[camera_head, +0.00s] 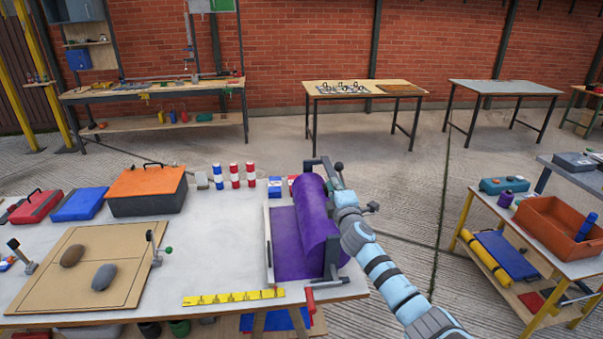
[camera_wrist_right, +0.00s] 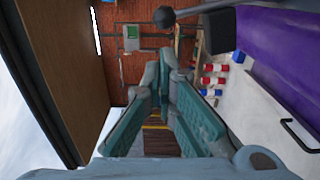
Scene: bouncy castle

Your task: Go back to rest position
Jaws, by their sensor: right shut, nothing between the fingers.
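My right arm (camera_head: 385,275) comes in from the lower right in the head view. Its gripper (camera_head: 338,190) is at the right side of the purple roll (camera_head: 310,210), partly hidden by the roll and the dark frame. In the right wrist view my right gripper (camera_wrist_right: 163,80) has its teal fingers together with nothing between them. The purple sheet (camera_wrist_right: 265,50) shows at the upper right there, apart from the fingers. My left gripper is not in view.
The roll lies in a frame with a dark lever (camera_head: 320,162) on the white workbench (camera_head: 225,240). An orange-lidded box (camera_head: 145,182), red-and-white cylinders (camera_head: 235,176) and a yellow strip (camera_head: 232,297) share it. A side cart (camera_head: 540,235) stands right. Floor (camera_head: 430,210) between is clear.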

